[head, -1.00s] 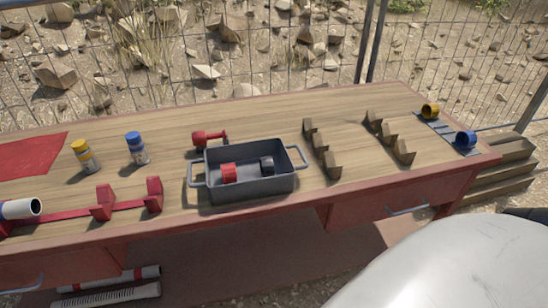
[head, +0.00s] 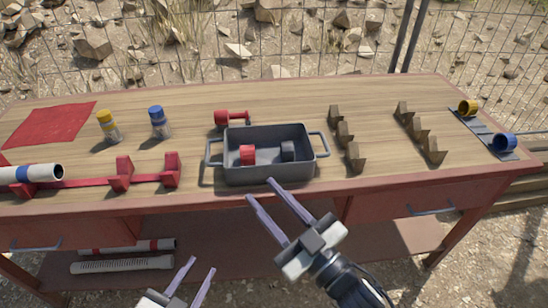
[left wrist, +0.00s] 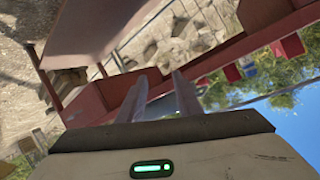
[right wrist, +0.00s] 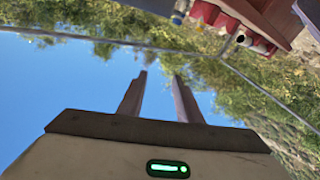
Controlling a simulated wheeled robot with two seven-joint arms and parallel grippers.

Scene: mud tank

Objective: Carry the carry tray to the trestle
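The grey carry tray (head: 270,174) stands upright on the workbench, with a loop handle at each end. It holds a red fitting (head: 247,155) and a dark fitting (head: 288,150). My right gripper (head: 259,189) is open and empty, just in front of the tray; its fingertips look close to the front wall in the picture, but I cannot tell the gap. My left gripper (head: 201,265) is open and empty, lower in the picture, in front of the bench. Neither wrist view clearly shows the tray. I cannot make out a separate trestle.
On the workbench (head: 300,95), a red fitting (head: 231,118) lies behind the tray. Two bottles and a red rack with a white pipe (head: 30,174) are left. Wooden V-blocks (head: 354,157) and a strip with yellow and blue rings are right. A wire fence stands behind.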

